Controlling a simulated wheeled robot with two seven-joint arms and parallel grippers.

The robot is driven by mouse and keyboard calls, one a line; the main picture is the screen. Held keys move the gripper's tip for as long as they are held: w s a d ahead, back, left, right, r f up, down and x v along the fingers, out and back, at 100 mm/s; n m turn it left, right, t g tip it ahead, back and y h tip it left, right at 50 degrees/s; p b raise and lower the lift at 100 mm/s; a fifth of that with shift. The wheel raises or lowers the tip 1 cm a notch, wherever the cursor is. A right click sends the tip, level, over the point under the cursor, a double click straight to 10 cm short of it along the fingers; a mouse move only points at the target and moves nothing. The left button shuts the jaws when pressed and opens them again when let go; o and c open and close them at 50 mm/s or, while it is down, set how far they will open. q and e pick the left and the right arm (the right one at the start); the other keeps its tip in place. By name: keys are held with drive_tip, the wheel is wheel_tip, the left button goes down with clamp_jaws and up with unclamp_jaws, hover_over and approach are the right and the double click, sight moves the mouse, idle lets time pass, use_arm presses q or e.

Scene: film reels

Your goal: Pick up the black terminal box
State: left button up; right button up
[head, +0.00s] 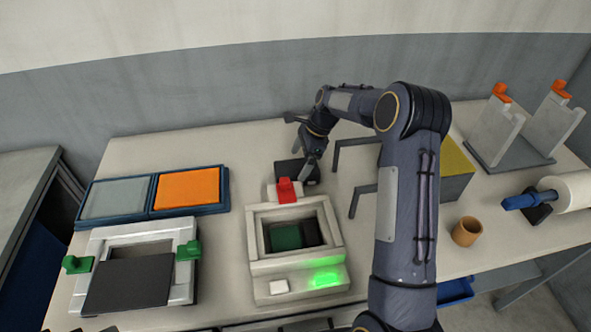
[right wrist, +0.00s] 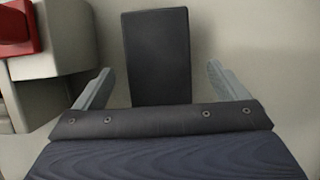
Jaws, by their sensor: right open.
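The black terminal box (head: 288,171) lies on the table behind the grey-white machine with the red clamp, partly hidden by my right gripper (head: 311,162). In the right wrist view the black terminal box (right wrist: 157,50) is a dark upright rectangle between the two fingers of my right gripper (right wrist: 160,86). The fingers are open, one on each side of the box, with a gap to both. The near end of the box is hidden by the gripper body. My left gripper is not in view.
The machine (head: 256,262) with a red clamp (head: 286,190) stands close in front of the box; the clamp also shows in the right wrist view (right wrist: 16,28). Black bracket arms (head: 362,198) and a yellow-topped block (head: 456,166) are to the right. A blue tray (head: 226,206) lies left.

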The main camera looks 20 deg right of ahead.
sight(297, 167)
drive_tip(key=shift+p+x, duration=0.3)
drive_tip(key=shift+x, duration=1.55)
drive_tip(key=shift+r, duration=0.1)
drive_tip(key=c, duration=1.5)
